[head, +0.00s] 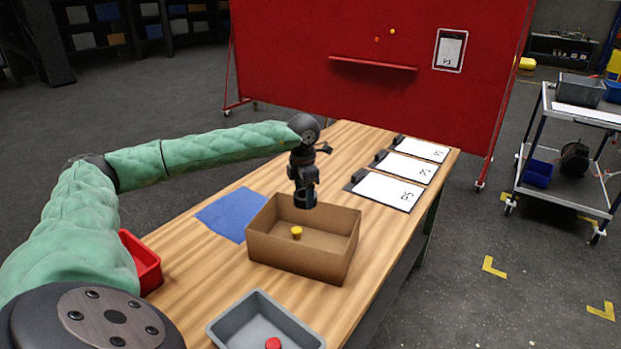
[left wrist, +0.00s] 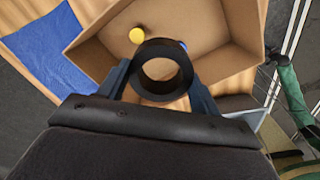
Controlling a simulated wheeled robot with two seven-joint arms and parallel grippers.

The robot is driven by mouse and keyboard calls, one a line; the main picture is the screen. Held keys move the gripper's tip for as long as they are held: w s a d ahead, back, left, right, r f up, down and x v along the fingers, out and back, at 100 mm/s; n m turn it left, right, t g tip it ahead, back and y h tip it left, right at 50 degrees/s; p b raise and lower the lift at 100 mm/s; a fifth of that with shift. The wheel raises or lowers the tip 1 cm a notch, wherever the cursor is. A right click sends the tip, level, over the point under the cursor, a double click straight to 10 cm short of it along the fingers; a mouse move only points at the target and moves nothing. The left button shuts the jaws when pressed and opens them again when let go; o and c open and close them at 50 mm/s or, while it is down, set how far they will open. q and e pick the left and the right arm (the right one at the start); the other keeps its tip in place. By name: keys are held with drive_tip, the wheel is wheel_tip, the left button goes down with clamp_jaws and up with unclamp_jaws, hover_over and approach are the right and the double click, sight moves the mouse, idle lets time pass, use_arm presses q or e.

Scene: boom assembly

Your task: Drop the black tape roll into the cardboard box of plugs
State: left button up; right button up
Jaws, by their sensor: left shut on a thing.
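My left gripper (head: 305,198) is shut on the black tape roll (left wrist: 162,50) and holds it over the cardboard box (head: 265,252). In the left wrist view the roll sits between the two fingers (left wrist: 161,82), its hole facing the camera. The open box (left wrist: 228,70) stands on the wooden table, and the roll is above its far part in the head view. A yellow plug (head: 297,232) lies in the box; it also shows in the left wrist view (left wrist: 137,35). A small blue thing shows just behind the roll there, mostly hidden. My right gripper is not in view.
A blue cloth (head: 232,214) lies left of the box. A grey tray (head: 258,325) with a red plug (head: 273,343) is in front, and a red bin (head: 143,262) is at the left. Clipboards (head: 388,190) lie along the far right edge. A red board (head: 370,60) stands behind the table.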

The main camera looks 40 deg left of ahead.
use_arm(q)
drive_tip(key=shift+w+f, duration=0.2)
drive_tip(key=shift+f, duration=0.55)
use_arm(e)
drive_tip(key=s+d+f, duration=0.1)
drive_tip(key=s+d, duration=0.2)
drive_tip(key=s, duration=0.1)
use_arm(q)
wheel_tip(320, 180, down, 4)
drive_tip(key=shift+f+b, duration=0.1)
drive_tip(key=shift+b, duration=0.5)
drive_tip(key=o, duration=0.9)
drive_tip(key=shift+o, duration=0.9)
wheel_tip(320, 180, up, 7)
drive_tip(key=b, duration=0.3)
drive_tip(key=shift+r, duration=0.45)
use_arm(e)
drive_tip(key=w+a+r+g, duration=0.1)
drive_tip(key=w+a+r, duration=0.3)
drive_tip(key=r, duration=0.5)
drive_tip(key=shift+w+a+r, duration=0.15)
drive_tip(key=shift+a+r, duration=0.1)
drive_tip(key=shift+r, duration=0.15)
